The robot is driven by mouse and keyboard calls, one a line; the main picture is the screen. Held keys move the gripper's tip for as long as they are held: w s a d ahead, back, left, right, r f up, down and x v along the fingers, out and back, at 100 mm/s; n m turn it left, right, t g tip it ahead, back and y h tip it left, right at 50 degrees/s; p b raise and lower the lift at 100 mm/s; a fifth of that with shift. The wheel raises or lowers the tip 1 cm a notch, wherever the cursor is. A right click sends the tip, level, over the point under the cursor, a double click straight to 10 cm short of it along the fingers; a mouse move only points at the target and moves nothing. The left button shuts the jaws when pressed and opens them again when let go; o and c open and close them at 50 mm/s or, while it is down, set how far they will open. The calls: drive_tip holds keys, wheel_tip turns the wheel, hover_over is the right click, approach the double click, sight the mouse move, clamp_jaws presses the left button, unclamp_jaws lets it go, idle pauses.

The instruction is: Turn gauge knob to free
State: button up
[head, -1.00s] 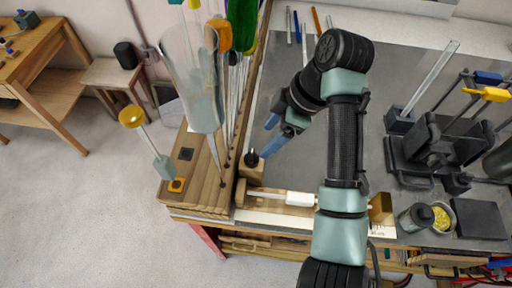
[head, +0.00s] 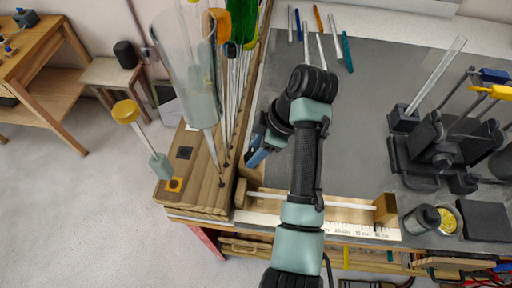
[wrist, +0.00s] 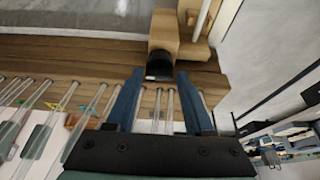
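The gauge is a wooden bench piece with a ruler strip (head: 360,229) and an end block (head: 385,208); a thin pale rod (head: 350,206) lies along it. Its black knob (wrist: 159,66) sits on a wooden block (wrist: 164,32) in the wrist view; in the head view my gripper and arm hide the knob. My gripper (wrist: 160,74) is open, its two blue fingertips on either side of the knob with small gaps showing. The gripper (head: 256,154) also shows in the head view at the gauge's left end. Which way the knob is set cannot be told.
A wooden rack (head: 206,190) with several upright glass rods and a tall glass cylinder (head: 190,70) stands close left of my gripper. A dark clamp stand (head: 440,150), a grey cup (head: 422,219) and a yellow-filled dish (head: 446,218) are at right.

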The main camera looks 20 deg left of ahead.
clamp_jaws()
drive_tip(key=shift+m, duration=0.3)
drive_tip(key=m+p, duration=0.1)
drive_tip(key=m+t+p, duration=0.1)
drive_tip(key=m, duration=0.1)
drive_tip(key=m+p, duration=0.1)
drive_tip(key=shift+s+r+t, duration=0.1)
drive_tip(key=shift+s+t, duration=0.15)
drive_tip(key=shift+t, duration=0.15)
drive_tip(key=m+t+p, duration=0.1)
drive_tip(key=m, duration=0.1)
drive_tip(key=m+p, duration=0.1)
drive_tip(key=m, duration=0.2)
drive_tip(key=shift+s+a+t, duration=0.1)
drive_tip(key=shift+s+t, duration=0.1)
drive_tip(key=shift+t, duration=0.2)
drive_tip(key=m+p, duration=0.1)
drive_tip(key=m, duration=0.1)
drive_tip(key=m+t+h+p, duration=0.1)
drive_tip(key=m, duration=0.1)
drive_tip(key=shift+s+a+h, duration=0.1)
drive_tip(key=shift+a+h, duration=0.05)
drive_tip(key=shift+h, duration=0.15)
drive_tip(key=shift+a+m+t+h+p, duration=0.1)
drive_tip(key=shift+m+t+h+p, duration=0.2)
drive_tip(key=shift+m, duration=0.75)
drive_tip(key=shift+m+t+h+p, duration=0.15)
drive_tip(key=shift+m+h, duration=0.25)
drive_tip(key=shift+m, duration=0.65)
